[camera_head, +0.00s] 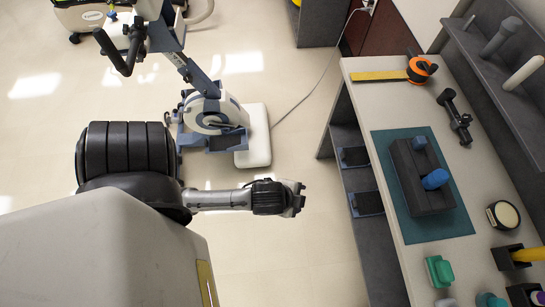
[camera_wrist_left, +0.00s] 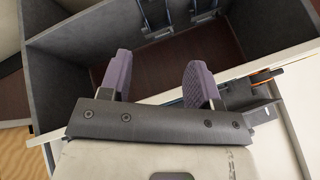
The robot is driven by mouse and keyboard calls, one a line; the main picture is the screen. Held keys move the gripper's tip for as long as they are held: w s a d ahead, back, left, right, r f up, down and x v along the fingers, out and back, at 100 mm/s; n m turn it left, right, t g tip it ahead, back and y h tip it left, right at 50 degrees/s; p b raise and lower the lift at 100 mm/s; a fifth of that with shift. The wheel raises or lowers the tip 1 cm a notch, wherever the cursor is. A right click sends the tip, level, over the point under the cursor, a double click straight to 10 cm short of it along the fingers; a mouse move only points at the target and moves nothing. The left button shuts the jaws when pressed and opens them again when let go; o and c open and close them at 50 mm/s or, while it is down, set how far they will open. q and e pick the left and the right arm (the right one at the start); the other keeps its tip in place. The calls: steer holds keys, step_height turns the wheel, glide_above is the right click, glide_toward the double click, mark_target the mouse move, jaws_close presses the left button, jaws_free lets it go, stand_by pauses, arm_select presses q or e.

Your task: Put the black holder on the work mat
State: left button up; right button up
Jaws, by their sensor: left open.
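The green work mat (camera_head: 453,224) lies on the bench at the right in the head view. A dark block (camera_head: 430,198) with two blue pieces on it rests on the mat. A black bracket-like piece (camera_head: 455,117), which may be the black holder, lies on the bench beyond the mat's upper right corner, off the mat. My left gripper (camera_head: 298,197) is over the floor, left of the bench and apart from it. In the left wrist view its purple-padded fingers (camera_wrist_left: 158,82) are apart with nothing between them. My right gripper is not seen.
The bench (camera_head: 372,100) has open shelves (camera_head: 347,132) below, on its left side. An orange reel (camera_head: 422,69), a round disc (camera_head: 503,215), a green piece (camera_head: 440,270) and a black box with a yellow handle (camera_head: 508,258) surround the mat.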

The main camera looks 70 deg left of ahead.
arm_select(q)
steer(key=s+d+n+g+h, duration=0.1)
steer(key=s+n+g, duration=0.2)
steer(key=s+n, duration=0.2)
steer(key=s, duration=0.2)
steer(key=shift+s+d+f, duration=0.3)
steer(key=shift+s+d, duration=0.05)
